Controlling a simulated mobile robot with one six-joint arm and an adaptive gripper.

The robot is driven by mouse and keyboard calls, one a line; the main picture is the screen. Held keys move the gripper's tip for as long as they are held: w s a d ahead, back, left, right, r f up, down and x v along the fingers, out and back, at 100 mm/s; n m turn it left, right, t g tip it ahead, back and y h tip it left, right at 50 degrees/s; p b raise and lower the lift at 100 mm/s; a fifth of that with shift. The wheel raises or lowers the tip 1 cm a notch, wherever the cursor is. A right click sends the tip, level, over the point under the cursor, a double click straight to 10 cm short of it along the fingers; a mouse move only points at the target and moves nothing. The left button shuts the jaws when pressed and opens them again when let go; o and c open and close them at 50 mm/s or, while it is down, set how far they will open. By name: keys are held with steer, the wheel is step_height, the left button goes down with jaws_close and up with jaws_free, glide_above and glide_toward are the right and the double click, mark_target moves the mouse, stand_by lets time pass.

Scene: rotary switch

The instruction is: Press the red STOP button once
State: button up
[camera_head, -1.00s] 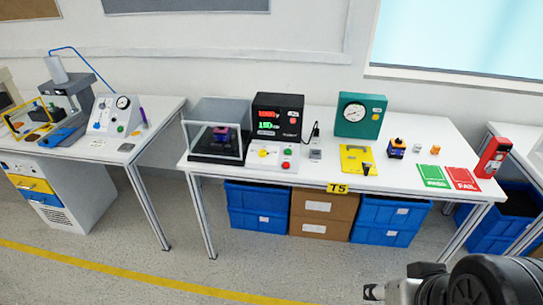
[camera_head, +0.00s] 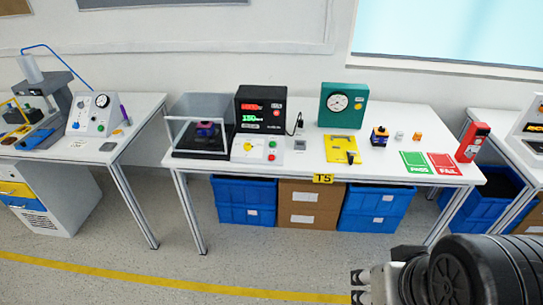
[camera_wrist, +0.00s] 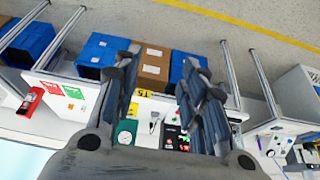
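A white control box (camera_head: 257,149) sits at the front of the middle bench, below a black display unit. It carries a yellow rotary knob (camera_head: 247,146), a red button (camera_head: 272,144) and a green button (camera_head: 271,157). The lettering is too small to read. My gripper (camera_head: 358,288) is at the lower right of the head view, in front of the bench and well apart from the box. In the wrist view my gripper's fingers (camera_wrist: 158,68) are spread with nothing between them. The control box also shows there, small and upside down, between the fingers (camera_wrist: 175,138).
The black display unit (camera_head: 260,108), a clear-sided enclosure (camera_head: 198,135), a green gauge box (camera_head: 342,105) and a yellow plate (camera_head: 341,150) share the bench. Blue bins (camera_head: 243,200) and brown boxes (camera_head: 307,204) stand underneath. The floor in front is clear.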

jaws_close()
stand_by(1.5)
